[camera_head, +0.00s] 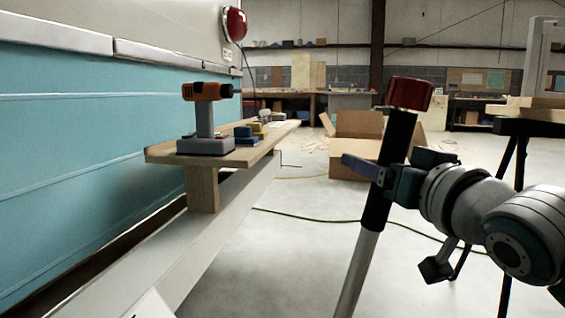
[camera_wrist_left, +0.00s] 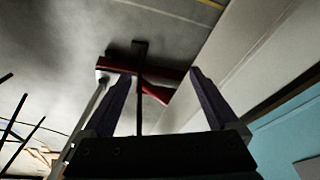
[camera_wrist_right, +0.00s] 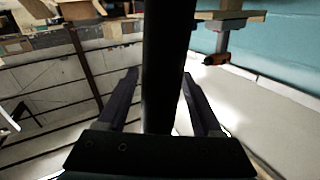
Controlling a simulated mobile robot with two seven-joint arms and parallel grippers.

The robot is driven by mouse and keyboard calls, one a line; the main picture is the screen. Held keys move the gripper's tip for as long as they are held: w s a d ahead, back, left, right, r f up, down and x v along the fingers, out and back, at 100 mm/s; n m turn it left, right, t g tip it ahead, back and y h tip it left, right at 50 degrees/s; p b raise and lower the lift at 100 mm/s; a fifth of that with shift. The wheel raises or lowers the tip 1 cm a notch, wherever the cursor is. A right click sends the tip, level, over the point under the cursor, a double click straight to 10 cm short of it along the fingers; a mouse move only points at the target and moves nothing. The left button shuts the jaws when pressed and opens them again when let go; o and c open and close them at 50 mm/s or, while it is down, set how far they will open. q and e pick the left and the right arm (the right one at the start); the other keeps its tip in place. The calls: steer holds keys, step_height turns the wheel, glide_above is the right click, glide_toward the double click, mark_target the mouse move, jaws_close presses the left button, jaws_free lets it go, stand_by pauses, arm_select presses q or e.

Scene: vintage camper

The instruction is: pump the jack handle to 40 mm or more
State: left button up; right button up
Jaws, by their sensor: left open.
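The jack handle is a grey shaft (camera_head: 358,270) with a black grip (camera_head: 388,170) and a red cap (camera_head: 409,94). It leans, its top to the right in the head view. My right gripper (camera_head: 375,172) is shut on the black grip, below the cap. In the right wrist view the black grip (camera_wrist_right: 164,60) runs between its fingers (camera_wrist_right: 161,77). My left gripper (camera_wrist_left: 162,76) is open and empty, seen only in its wrist view. Beyond its fingers a red jack body (camera_wrist_left: 155,92) with a dark bar sits on the floor. A grey shaft (camera_wrist_left: 92,108) meets it.
The teal camper side (camera_head: 90,150) and its pale lower rail (camera_head: 215,245) stand at left. A wooden shelf (camera_head: 165,152) there holds an orange drill (camera_head: 207,91). A cardboard box (camera_head: 357,130) lies behind the handle. A green cable (camera_head: 310,217) crosses the otherwise open floor.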

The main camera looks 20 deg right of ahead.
jaws_close()
stand_by(0.3)
stand_by(0.9)
